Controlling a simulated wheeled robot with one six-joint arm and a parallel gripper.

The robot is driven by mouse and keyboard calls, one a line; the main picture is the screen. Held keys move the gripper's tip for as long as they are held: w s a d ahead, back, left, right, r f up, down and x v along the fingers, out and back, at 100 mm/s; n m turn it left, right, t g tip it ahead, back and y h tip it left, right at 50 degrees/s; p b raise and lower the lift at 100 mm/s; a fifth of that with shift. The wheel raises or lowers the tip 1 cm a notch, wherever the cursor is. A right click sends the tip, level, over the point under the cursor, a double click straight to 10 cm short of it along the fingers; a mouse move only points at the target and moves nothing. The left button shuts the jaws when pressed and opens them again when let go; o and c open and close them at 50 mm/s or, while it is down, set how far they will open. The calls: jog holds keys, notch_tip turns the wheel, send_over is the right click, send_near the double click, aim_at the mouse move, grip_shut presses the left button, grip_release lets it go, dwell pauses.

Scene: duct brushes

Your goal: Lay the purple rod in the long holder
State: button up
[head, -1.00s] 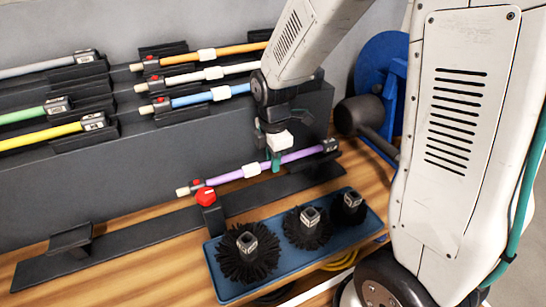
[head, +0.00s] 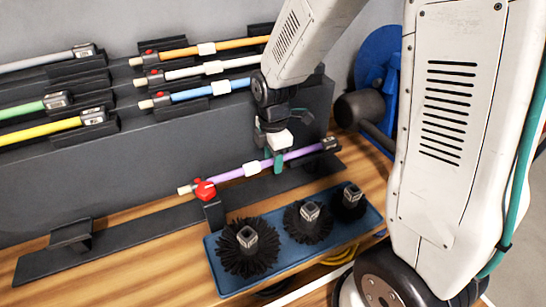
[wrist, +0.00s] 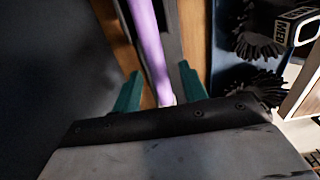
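The purple rod (head: 229,175) lies across the supports of the long black holder (head: 150,232), with its red knob (head: 205,190) over the middle post (head: 214,213) and its dark capped end (head: 330,143) at the right support. Full seating is hard to tell at this size. A white collar (head: 252,167) sits midway on the rod. My gripper (head: 274,160) is at the rod, right of the collar. In the wrist view, its teal fingers (wrist: 160,88) stand apart on either side of the purple rod (wrist: 150,45), with gaps showing.
A blue tray (head: 222,279) with several black brushes stands in front of the holder. Behind, dark racks carry other coloured rods, including a blue rod (head: 195,94). The holder's left support (head: 72,233) is empty.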

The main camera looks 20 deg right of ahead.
notch_tip(320, 180, up, 8)
jog(key=shift+f, duration=0.1)
jog(key=shift+s+m, duration=0.1)
jog(key=shift+m, duration=0.4)
jog(key=s+d+r+m, duration=0.1)
jog(key=s+r+m, duration=0.2)
jog(key=s+m, duration=0.2)
jog(key=s+r+m+t, duration=0.1)
jog(key=s+r+m, duration=0.3)
jog(key=s, duration=0.5)
jog(key=s+d+r+m, duration=0.1)
jog(key=s+r+m, duration=0.3)
jog(key=s+m, duration=0.3)
jog(key=shift+s+d+m, duration=0.35)
jog(key=shift+s+m, duration=0.05)
jog(key=shift+m, duration=0.1)
